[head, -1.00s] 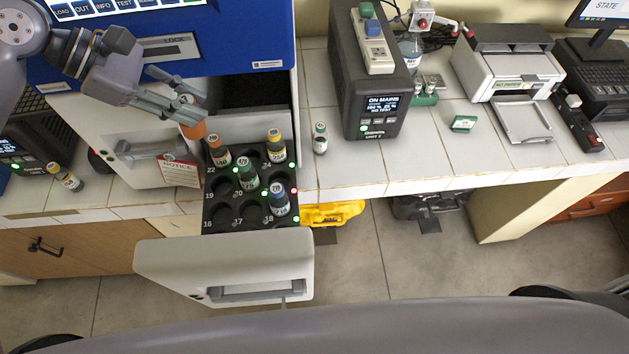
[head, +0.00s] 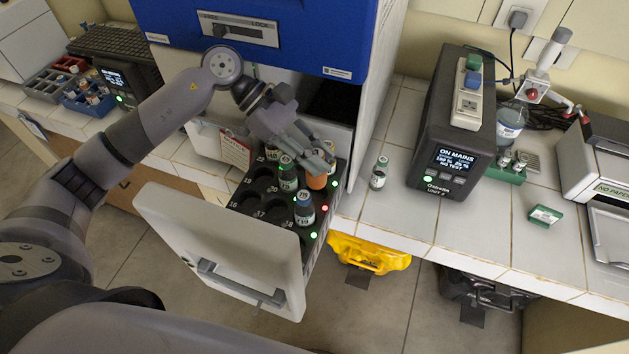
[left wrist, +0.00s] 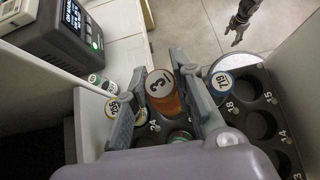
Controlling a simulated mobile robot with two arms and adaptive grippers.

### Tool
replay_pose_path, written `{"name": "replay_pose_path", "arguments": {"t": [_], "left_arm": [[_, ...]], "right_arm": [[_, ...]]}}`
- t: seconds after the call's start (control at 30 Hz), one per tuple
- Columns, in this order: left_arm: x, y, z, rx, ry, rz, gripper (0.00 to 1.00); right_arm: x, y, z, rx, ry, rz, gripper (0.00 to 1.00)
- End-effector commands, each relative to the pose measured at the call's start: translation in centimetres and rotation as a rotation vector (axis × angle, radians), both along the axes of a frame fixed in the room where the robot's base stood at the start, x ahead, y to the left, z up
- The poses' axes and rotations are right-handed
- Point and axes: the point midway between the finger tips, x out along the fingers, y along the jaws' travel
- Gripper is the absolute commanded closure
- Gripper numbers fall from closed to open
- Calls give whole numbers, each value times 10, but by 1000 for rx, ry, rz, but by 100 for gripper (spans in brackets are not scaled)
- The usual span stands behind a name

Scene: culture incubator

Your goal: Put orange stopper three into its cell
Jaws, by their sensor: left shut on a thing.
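My left gripper (head: 318,168) is shut on the orange stopper (head: 317,182), whose pale top reads 3 in the left wrist view (left wrist: 161,84). It is over the right side of the open drawer's black cell rack (head: 248,202), between the cells marked 24 and 18. I cannot tell whether its lower end is inside a cell. A blue-capped vial (head: 305,208) stands in front of it, a green-capped vial (head: 287,176) to its left. A yellow-capped vial (left wrist: 112,108) is beside the fingers. My right gripper (left wrist: 234,34) hangs over the floor, fingers apart.
The drawer front (head: 225,245) sticks out over the floor. A loose green-capped vial (head: 379,173) stands on the white bench right of the drawer, near a dark power unit (head: 447,140). The incubator's blue panel (head: 280,35) overhangs the rack's back.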

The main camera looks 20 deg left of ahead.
Motion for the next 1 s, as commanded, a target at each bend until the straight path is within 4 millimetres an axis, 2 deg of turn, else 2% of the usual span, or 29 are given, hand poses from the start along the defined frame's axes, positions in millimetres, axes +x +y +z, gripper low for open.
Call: {"name": "replay_pose_path", "arguments": {"t": [0.03, 0.1, 0.2, 0.37, 0.53, 0.7, 0.97, 1.0], "left_arm": [[-1, -1, -9, -1, 1, -1, 100], [-1, -1, -13, 0, -1, -3, 100], [-1, -2, -18, 1, -1, -4, 100], [-4, -4, -39, 0, 3, -7, 100], [-7, -7, -69, 1, 1, -12, 100], [-7, -8, -72, 1, -2, -14, 100], [-7, -8, -75, 2, -1, -13, 100], [-7, -8, -74, 2, -1, -13, 75]], "right_arm": [[0, -9, -4, -11, 0, -1, 42], [1, -18, -5, -21, -1, -4, 42], [1, -23, -6, -28, -1, -7, 42], [1, -20, -14, -24, 0, -7, 42], [0, -7, -23, -9, 2, -9, 42], [2, 0, -23, 0, 0, -6, 42], [1, -4, -28, -6, 1, -4, 42], [0, -6, -26, -7, 1, -4, 42]]}}
